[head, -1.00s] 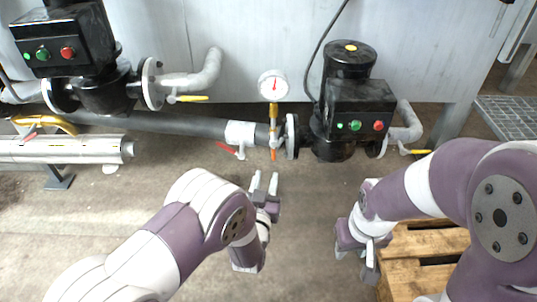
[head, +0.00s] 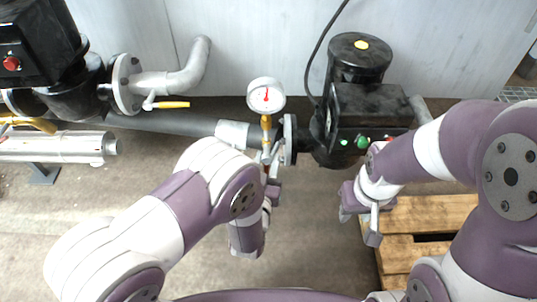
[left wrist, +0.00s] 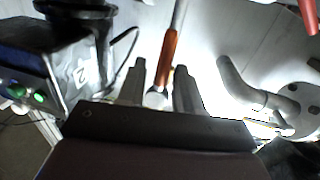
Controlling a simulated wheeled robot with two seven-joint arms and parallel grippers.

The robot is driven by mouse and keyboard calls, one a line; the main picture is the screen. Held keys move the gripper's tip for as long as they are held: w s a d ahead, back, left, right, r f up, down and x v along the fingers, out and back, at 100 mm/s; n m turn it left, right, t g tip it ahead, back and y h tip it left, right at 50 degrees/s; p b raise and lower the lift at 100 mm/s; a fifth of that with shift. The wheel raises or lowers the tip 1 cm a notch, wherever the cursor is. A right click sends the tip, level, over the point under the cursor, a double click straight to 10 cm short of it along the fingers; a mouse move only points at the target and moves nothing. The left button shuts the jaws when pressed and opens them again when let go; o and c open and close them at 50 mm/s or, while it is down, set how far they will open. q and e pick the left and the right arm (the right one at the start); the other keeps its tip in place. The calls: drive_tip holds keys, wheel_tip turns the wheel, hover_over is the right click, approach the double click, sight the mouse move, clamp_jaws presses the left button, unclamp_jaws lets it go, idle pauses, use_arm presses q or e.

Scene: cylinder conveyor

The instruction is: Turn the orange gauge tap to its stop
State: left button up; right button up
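The white gauge (head: 266,94) stands on a brass stem (head: 266,122) above the grey pipe in the head view. My left gripper (head: 270,160) is just below that stem, in front of the pipe. In the left wrist view the orange tap handle (left wrist: 168,55) lies in line with the gap between the two fingers of my left gripper (left wrist: 160,78). The fingers are apart, with the handle showing between them; contact cannot be told. The handle is mostly hidden by my gripper in the head view. My right gripper (head: 358,222) is open and empty at the right.
A black pump (head: 358,95) with lit buttons stands right of the gauge. A yellow-handled valve (head: 170,105) is on the left pipe. A red lever (left wrist: 309,15) shows in the left wrist view. A wooden pallet (head: 440,212) lies below my right arm.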

use_arm(q)
clamp_jaws()
drive_tip(key=n, duration=0.2)
drive_tip(key=n+b, duration=0.1)
drive_tip(key=n, duration=0.1)
drive_tip(key=shift+d+t, duration=0.3)
drive_tip(key=shift+t, duration=0.1)
drive_tip(key=shift+d+r+n+t+y+b, duration=0.25)
drive_tip(key=shift+n+y+b, duration=0.3)
drive_tip(key=shift+n, duration=2.15)
drive_tip(key=shift+d+r+n+t+y+b, duration=0.15)
drive_tip(key=shift+r+n+t+y+b, duration=0.35)
drive_tip(key=shift+n, duration=2.2)
drive_tip(key=shift+d+r+n+t+y+b, duration=0.15)
drive_tip(key=shift+n+y+b, duration=0.5)
drive_tip(key=shift+n, duration=2.05)
